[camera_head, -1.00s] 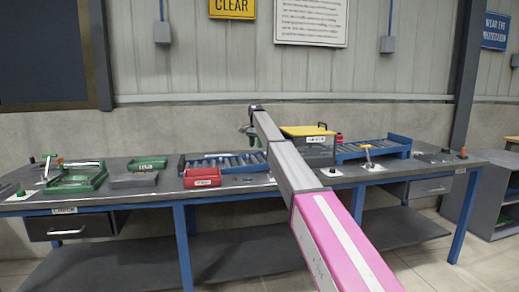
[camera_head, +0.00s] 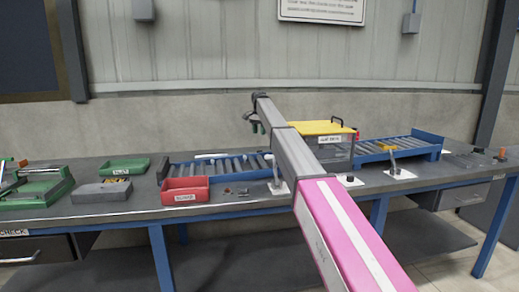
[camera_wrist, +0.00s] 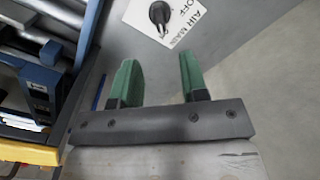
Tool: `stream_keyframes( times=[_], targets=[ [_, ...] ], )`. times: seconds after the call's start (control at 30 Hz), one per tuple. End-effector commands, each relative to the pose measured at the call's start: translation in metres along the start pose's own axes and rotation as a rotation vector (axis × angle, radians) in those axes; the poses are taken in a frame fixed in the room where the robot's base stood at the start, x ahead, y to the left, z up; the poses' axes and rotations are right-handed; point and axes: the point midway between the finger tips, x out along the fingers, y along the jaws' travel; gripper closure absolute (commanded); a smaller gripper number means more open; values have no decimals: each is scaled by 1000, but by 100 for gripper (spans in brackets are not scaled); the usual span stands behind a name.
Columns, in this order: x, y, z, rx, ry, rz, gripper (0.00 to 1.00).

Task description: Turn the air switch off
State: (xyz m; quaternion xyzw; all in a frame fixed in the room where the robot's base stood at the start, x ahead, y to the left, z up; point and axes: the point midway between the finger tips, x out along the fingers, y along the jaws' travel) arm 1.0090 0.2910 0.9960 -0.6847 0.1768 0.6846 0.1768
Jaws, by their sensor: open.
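The air switch is a black rotary knob (camera_wrist: 159,13) on a white plate (camera_wrist: 178,27) marked AIR MAIN and OFF, cut by the top edge of the wrist view. In the head view it appears to be the small black knob (camera_head: 349,179) near the bench's front edge. My gripper (camera_wrist: 158,75) is open and empty in the wrist view. Its two green fingers point toward the plate, with a gap between them and the knob. In the head view my gripper (camera_head: 254,124) shows small and dark, partly hidden by my arm.
A yellow-lidded box (camera_head: 322,127) stands between two blue roller conveyors (camera_head: 398,147). A red bin (camera_head: 185,190) sits left of my arm. Lever switches stand nearby, one at the right (camera_head: 393,164). In the wrist view, the bench edge is right of the plate.

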Motion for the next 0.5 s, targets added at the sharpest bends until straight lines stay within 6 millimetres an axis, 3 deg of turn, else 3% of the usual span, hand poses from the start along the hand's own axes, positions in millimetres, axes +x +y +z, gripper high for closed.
stream_keyframes(
  times=[0.27, 0.5],
  targets=[
    [34, 1, 1, 0, -1, 1, 60],
    [77, 1, 1, 0, -1, 1, 60]
  ],
)
